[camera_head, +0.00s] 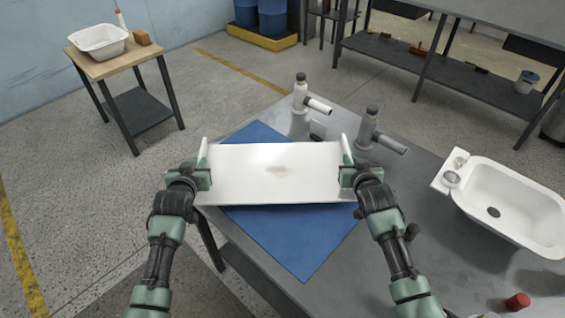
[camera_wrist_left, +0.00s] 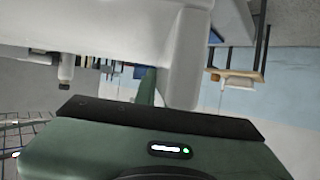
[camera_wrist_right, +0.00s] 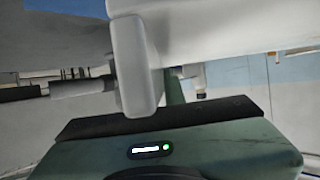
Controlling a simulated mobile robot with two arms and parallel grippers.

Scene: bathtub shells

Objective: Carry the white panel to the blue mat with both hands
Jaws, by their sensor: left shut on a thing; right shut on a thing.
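The panel also shows at the top of the left wrist view (camera_wrist_left: 100,25) and the right wrist view (camera_wrist_right: 220,25). The blue mat (camera_head: 290,245) lies on the grey table, partly hidden under the panel. The panel appears to be above the mat; the exact gap cannot be told.
A white basin (camera_head: 515,205) is at the right, with a red cap (camera_head: 517,301) in front. A small side table (camera_head: 110,62) holds another white tub (camera_head: 98,40).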

